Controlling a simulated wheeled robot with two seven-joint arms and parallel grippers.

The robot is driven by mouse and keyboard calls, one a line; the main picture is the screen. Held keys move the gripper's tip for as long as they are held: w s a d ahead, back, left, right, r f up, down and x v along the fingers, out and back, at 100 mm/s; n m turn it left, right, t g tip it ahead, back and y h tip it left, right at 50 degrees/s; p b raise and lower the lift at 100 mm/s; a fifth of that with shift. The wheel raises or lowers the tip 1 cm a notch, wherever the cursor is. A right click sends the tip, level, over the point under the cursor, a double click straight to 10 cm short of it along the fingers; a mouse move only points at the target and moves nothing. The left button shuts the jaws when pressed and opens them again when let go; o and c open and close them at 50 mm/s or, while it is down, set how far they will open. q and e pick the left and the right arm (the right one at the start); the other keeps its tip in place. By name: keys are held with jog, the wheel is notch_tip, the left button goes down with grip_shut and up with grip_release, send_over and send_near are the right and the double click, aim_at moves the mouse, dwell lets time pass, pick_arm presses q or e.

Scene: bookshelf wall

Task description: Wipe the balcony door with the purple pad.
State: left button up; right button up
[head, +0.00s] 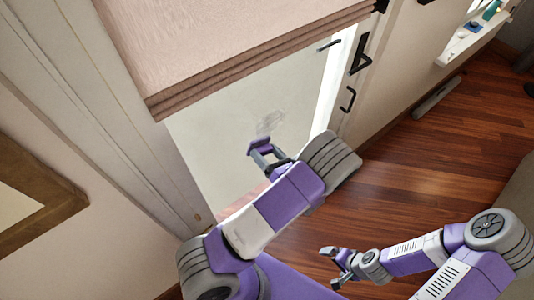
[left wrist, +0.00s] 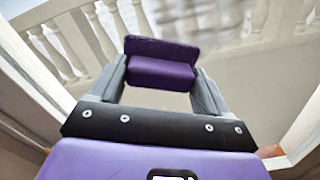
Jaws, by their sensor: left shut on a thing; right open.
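The balcony door (head: 215,145) shows in the head view as a pale glass pane with a white frame, partly covered above by a blind. A grey smudge (head: 270,121) marks the glass. My left gripper (head: 263,153) is shut on the purple pad (head: 258,144), just below the smudge in the picture. In the left wrist view the purple pad (left wrist: 162,50) sits between the two grey fingers, its flat face toward the glass. I cannot tell whether it touches the glass. My right gripper (head: 338,264) is open and empty above the floor.
A pinkish folded blind (head: 230,45) hangs over the upper door. Black handles (head: 358,52) are right of the pane. A sill (head: 470,40) with small items is at upper right. A stone balustrade (left wrist: 60,45) stands beyond the glass.

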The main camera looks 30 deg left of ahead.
pick_arm(q)
jog(key=shift+w+a, duration=0.25)
jog(key=shift+a, duration=0.3)
